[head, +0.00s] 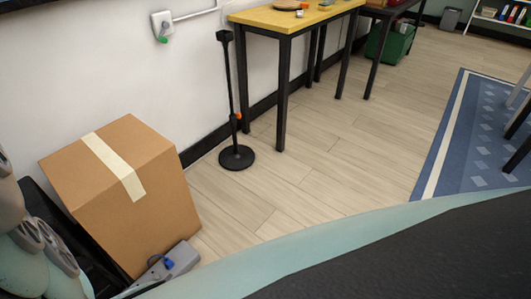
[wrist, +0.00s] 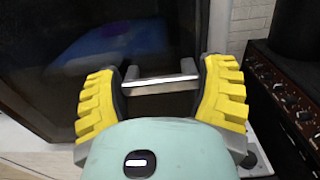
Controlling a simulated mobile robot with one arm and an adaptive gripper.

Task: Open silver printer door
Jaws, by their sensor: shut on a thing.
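The printer door (wrist: 85,50) fills the left and middle of the wrist view as a dark, glossy panel with a light metal edge at its right. A bar-shaped silver handle (wrist: 160,84) stands out from it. My gripper (wrist: 161,88) has its yellow ribbed fingers on either side of the handle and is shut on it. Whether the door stands ajar cannot be told from this view. The head view shows neither the printer nor my gripper clearly.
Black equipment with knobs (wrist: 290,100) stands close at the right in the wrist view. In the head view, a cardboard box (head: 130,190) leans by the wall, a black post (head: 232,100) stands near a yellow-topped table (head: 290,18), and open floor (head: 320,160) lies beyond.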

